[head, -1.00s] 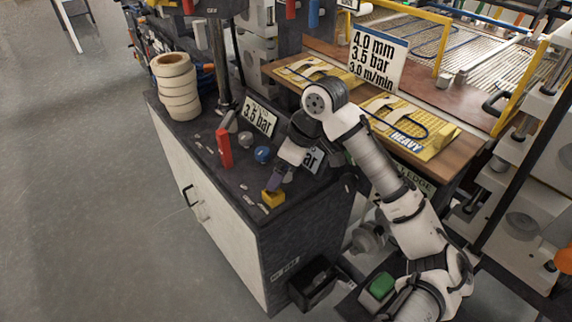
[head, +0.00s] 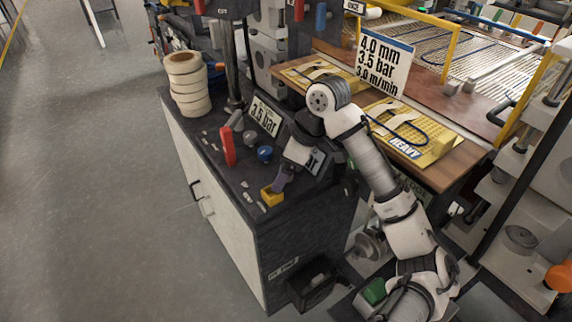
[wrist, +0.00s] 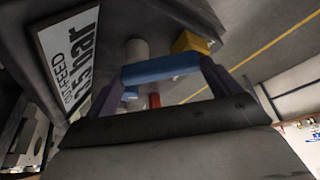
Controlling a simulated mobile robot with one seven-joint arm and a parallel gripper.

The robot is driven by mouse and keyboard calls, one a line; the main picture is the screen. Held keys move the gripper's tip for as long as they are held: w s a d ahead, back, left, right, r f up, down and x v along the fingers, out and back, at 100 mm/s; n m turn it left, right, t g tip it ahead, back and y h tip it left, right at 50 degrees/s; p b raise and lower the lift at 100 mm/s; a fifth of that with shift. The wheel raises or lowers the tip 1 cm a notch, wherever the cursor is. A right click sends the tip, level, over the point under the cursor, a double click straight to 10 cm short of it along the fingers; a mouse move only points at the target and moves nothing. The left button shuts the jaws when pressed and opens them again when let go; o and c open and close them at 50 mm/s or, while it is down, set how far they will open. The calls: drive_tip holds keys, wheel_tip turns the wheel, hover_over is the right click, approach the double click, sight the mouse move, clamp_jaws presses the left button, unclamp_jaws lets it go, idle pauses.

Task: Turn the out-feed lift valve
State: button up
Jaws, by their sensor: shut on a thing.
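My gripper (head: 280,184) reaches down over the black cabinet top, just above a yellow block (head: 270,196). In the wrist view its two purple fingers (wrist: 162,72) stand at either end of a blue bar-shaped handle (wrist: 160,69), and it is shut on that handle. I take the handle to be the out-feed lift valve's, as a sign reading OUT-FEED (wrist: 72,62) stands beside it. The handle cannot be made out in the head view, where the gripper covers it. The yellow block also shows behind the handle in the wrist view (wrist: 192,42).
On the cabinet top (head: 222,178) stand a red lever (head: 228,147), a blue knob (head: 264,154), a 3.5 bar sign (head: 265,116) and a stack of tape rolls (head: 188,85). A board marked HEAVY (head: 408,135) lies behind my arm. The floor at left is clear.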

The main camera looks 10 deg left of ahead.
drive_tip(key=o, duration=1.1)
drive_tip(key=shift+o, duration=0.2)
drive_tip(key=p+v, duration=0.9)
drive_tip(key=v, duration=0.5)
drive_tip(key=shift+d+f, duration=0.1)
